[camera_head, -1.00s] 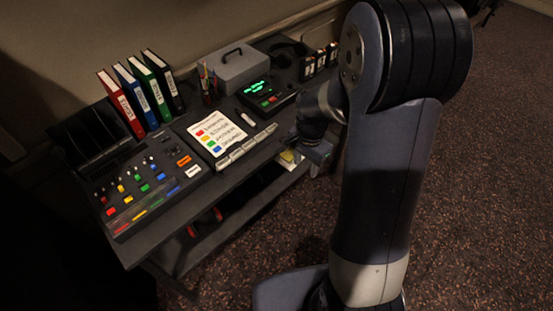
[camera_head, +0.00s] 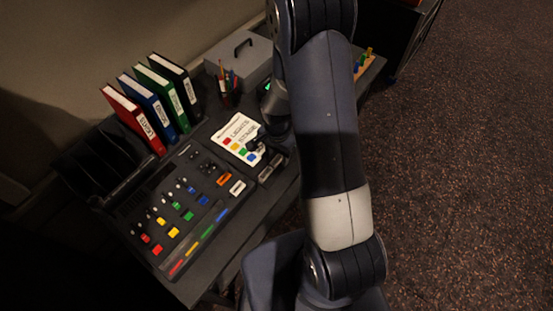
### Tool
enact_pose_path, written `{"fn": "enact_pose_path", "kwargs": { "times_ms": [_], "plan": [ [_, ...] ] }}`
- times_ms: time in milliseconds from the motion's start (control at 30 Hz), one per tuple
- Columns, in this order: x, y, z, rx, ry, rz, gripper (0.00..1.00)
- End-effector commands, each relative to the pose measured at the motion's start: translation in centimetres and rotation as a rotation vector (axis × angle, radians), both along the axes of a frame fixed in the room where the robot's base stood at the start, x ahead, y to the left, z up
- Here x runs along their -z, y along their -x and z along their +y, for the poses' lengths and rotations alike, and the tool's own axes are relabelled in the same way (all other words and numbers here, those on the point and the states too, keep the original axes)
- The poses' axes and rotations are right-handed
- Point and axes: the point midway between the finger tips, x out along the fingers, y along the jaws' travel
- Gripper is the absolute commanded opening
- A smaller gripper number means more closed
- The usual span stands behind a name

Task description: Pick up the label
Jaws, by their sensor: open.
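My gripper (camera_head: 258,146) is small and dark in the picture, over the lower right part of a white card (camera_head: 232,128) with coloured squares and printed words. Its fingers are hard to make out against the dark desk, and nothing shows between them. A dark holder strip (camera_head: 271,168) lies just below and right of it, partly covered; pale label pieces in it barely show. A white rectangle (camera_head: 237,188) and an orange rectangle (camera_head: 224,179) lie on the mixing desk's right end. I cannot tell which piece is the task's label.
The mixing desk (camera_head: 157,211) with coloured buttons fills the left. Red (camera_head: 133,120), blue (camera_head: 151,104), green (camera_head: 166,92) and black binders (camera_head: 184,86) stand behind it. A pen cup (camera_head: 229,92) and grey box (camera_head: 240,66) stand at the back. My arm hides the desk's right part.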

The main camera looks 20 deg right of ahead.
Motion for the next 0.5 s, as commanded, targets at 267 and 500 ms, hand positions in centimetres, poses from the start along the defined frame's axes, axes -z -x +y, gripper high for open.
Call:
{"fn": "enact_pose_path", "kwargs": {
  "times_ms": [267, 500],
  "plan": [
    [1.08, -0.03, 0.01, 0.0, 0.0, -0.001, 0.45],
    [1.07, -0.03, 0.01, 0.0, 0.0, -0.001, 0.36]
  ]
}}
